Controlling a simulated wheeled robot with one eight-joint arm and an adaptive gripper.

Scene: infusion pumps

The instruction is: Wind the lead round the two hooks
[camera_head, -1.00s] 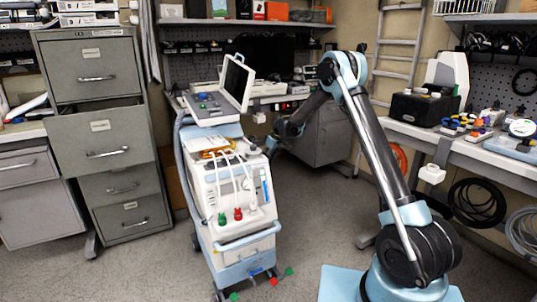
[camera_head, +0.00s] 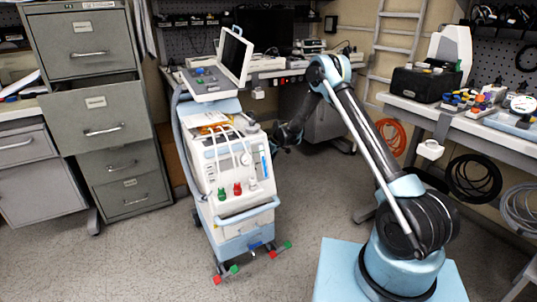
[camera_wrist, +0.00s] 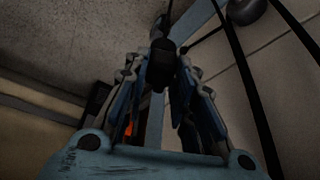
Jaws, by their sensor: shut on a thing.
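In the wrist view my gripper (camera_wrist: 165,75) is shut on a dark, blunt end piece (camera_wrist: 162,50), perhaps the lead's plug. Dark cable lengths (camera_wrist: 245,85) cross the right of that view; whether they join the held piece is unclear. In the head view the white and blue medical cart (camera_head: 232,190) stands left of my arm. My arm reaches down behind the cart's right side, and my gripper is small, dark and partly hidden there. The two hooks cannot be made out in either view.
A laptop-like monitor (camera_head: 235,55) stands on the cart. A grey filing cabinet (camera_head: 95,120) is at the left. The right bench (camera_head: 450,120) has cable coils hanging below it, with a black coil (camera_head: 475,180). The floor in front of the cart is clear.

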